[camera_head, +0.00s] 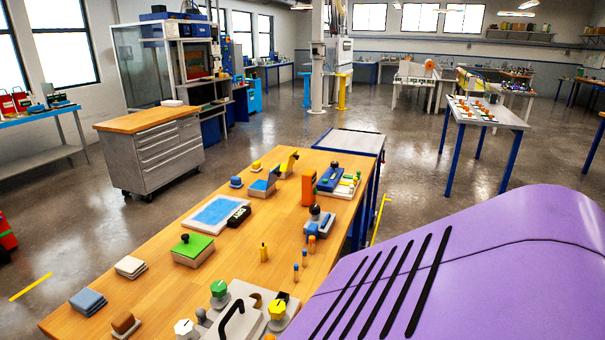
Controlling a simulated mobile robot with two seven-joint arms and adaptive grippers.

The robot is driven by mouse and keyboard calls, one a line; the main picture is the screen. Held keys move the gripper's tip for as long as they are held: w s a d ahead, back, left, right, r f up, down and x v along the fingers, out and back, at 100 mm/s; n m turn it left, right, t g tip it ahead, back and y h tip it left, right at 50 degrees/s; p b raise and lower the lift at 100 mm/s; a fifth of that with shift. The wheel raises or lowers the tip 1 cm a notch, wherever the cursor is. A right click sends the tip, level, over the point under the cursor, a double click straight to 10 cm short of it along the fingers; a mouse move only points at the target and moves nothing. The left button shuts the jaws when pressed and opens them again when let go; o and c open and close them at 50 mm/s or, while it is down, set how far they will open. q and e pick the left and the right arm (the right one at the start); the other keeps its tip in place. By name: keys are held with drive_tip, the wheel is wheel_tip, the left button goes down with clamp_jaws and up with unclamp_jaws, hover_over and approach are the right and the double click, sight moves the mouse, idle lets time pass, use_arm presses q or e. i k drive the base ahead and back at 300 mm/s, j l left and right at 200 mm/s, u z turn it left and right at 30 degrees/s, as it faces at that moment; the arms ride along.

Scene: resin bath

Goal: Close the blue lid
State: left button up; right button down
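No piece is clearly recognisable as the blue lid. Several blue pieces lie on the wooden workbench (150,262). A flat blue panel in a pale frame (214,212) lies left of the middle. A small grey and blue box (263,187) stands behind it, with a tilted piece at its right. A blue block (328,180) lies on a pale base near the bench's far right. I cannot tell which of these, if any, has a lid or stands open. Neither my left nor my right gripper is in view.
A green block with a black knob (193,249) stands on the bench's left side. A black curved handle (232,318) and coloured knobs are at the near edge. A grey drawer cabinet (155,152) stands beyond. The lower right of the view is blocked.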

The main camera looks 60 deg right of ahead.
sight(275, 173)
drive_tip(key=k+l, duration=0.15)
drive_tip(key=l, duration=0.25)
drive_tip(key=k+l, duration=0.15)
drive_tip(key=l, duration=0.3)
drive_tip(key=k+l, duration=0.1)
drive_tip(key=l, duration=0.3)
drive_tip(key=k+l, duration=0.15)
drive_tip(key=l, duration=0.25)
drive_tip(key=k+l, duration=0.15)
drive_tip(key=l, duration=0.25)
